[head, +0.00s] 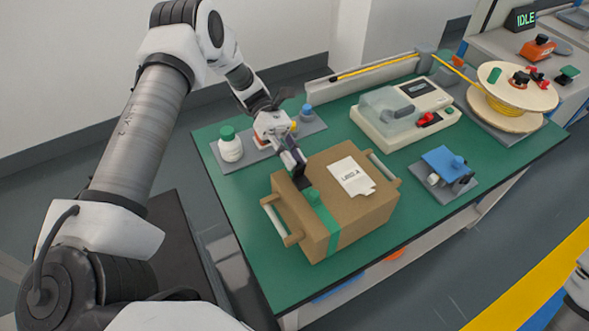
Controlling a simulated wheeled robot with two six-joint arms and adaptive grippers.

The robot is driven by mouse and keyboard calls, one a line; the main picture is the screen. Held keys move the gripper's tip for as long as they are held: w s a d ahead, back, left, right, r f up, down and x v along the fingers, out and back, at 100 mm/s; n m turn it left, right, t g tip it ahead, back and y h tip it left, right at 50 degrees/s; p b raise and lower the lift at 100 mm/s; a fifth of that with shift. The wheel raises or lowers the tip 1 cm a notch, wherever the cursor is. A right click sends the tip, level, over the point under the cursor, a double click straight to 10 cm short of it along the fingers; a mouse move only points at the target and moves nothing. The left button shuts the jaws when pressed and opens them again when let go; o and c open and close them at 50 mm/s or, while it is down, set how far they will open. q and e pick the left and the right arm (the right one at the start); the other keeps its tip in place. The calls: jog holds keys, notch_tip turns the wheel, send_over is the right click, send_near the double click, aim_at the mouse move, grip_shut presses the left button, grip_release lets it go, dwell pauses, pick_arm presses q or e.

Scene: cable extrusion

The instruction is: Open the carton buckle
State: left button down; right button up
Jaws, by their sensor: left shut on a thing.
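A brown carton (355,222) stands on the green table in the head view. A green strap (328,228) runs over its top and down its front, with a green buckle (312,196) on the top near the left end. A white label (351,176) lies on the lid, and pale bar handles (274,220) show at both ends. My left gripper (303,181) points down at the buckle, shut on it as far as I can see; its fingertips partly hide the contact. Only a bit of my right arm shows at the lower right edge; its gripper is out of view.
Behind the carton, a grey tray (262,152) holds a white bottle with a green cap (230,146). A beige machine (404,112), a blue fixture (444,161) and a cable spool (514,90) stand to the right. The table's front right is clear.

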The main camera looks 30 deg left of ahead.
pick_arm(q)
jog(key=shift+w+a+f+g+h+b, duration=0.15)
jog(key=shift+f+g+h+b, duration=0.3)
jog(key=shift+h+b, duration=0.55)
pick_arm(e)
jog(key=shift+f, duration=1.65)
pick_arm(q)
jog(key=c, duration=1.1)
grip_release()
jog(key=shift+r, duration=0.1)
notch_tip(320, 180, up, 10)
